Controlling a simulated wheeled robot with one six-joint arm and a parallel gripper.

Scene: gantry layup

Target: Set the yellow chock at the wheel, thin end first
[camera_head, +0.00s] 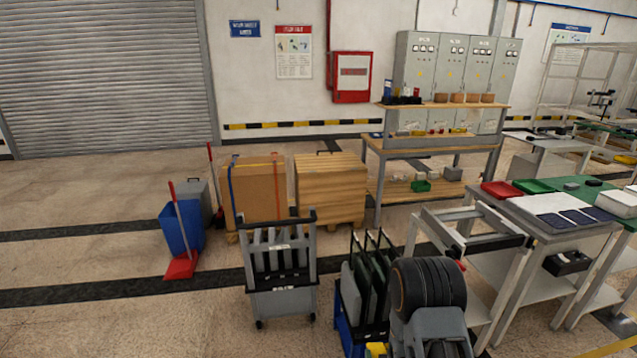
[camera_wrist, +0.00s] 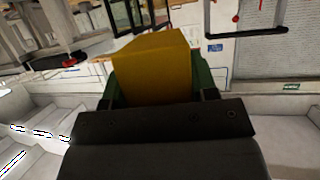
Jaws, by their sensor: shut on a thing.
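The yellow chock (camera_wrist: 153,72) is between the green-sided jaws of my gripper (camera_wrist: 156,88) in the wrist view. The jaws are shut on it and it sticks out beyond them. Its broad yellow face shows; I cannot tell which end is the thin one. In the head view a small yellow patch (camera_head: 377,349) shows at the bottom edge; I cannot tell whether it is the chock. A dark, ribbed round shape (camera_head: 430,284) stands above a grey body there; I cannot tell whether it is the wheel or part of my arm. No wheel shows clearly in the wrist view.
A grey cart (camera_head: 281,305) and a blue-based rack of upright panels (camera_head: 345,335) stand near the bottom middle. A grey table (camera_head: 512,208) with trays stands at right. A blue bin (camera_head: 182,228), a red dustpan (camera_head: 181,266) and wooden crates (camera_head: 330,185) stand behind. Floor at lower left is clear.

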